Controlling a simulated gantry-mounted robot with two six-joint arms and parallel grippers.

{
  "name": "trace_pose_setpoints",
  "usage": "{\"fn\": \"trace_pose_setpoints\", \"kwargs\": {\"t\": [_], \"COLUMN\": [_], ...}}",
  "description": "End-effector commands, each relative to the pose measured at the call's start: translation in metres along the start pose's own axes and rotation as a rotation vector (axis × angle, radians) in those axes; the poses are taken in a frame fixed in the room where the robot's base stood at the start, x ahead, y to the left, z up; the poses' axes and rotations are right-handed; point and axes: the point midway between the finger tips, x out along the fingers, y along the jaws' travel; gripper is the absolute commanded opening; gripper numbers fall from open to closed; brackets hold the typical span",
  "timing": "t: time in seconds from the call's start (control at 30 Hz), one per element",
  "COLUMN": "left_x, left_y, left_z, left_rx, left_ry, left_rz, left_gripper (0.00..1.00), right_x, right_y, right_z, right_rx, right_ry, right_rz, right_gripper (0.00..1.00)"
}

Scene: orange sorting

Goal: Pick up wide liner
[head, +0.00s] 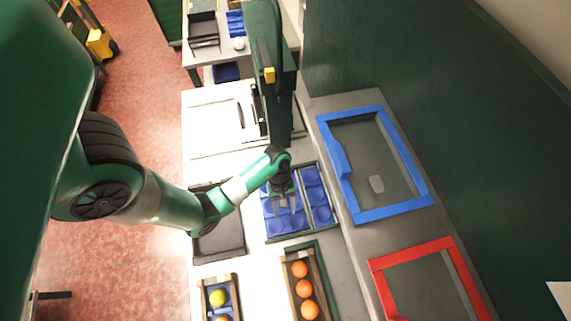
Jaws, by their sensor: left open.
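A wide blue liner (288,224) with round hollows lies in a dark-rimmed tray (277,239) near the middle of the head view. A narrower blue liner (320,197) lies beside it on the right, across a thin divider. My left gripper (285,208) is over the wide liner, pointing down, with its fingers apart and nothing between them. The gripper hides part of the liner. I cannot tell whether the fingertips touch it. My right gripper is not in view.
A blue frame (393,212) and a red frame (378,265) are on the grey surface at right. An empty dark tray (219,243) lies left of the liners.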

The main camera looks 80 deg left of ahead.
Motion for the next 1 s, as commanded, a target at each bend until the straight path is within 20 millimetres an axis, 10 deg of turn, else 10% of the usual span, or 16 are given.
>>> {"fn": "trace_pose_setpoints", "kwargs": {"t": [0.7,1.0], "left_x": [0.090,0.092], "left_y": [0.000,0.001], "left_z": [0.000,0.001], "left_rx": [0.002,0.001], "left_ry": [0.000,0.001], "left_rz": [-0.002,0.001], "left_gripper": [0.55,0.48], "right_x": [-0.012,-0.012], "right_y": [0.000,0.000], "right_z": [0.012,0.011], "right_rx": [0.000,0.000], "right_ry": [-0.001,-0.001], "right_rz": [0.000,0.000], "right_gripper": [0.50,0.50]}}
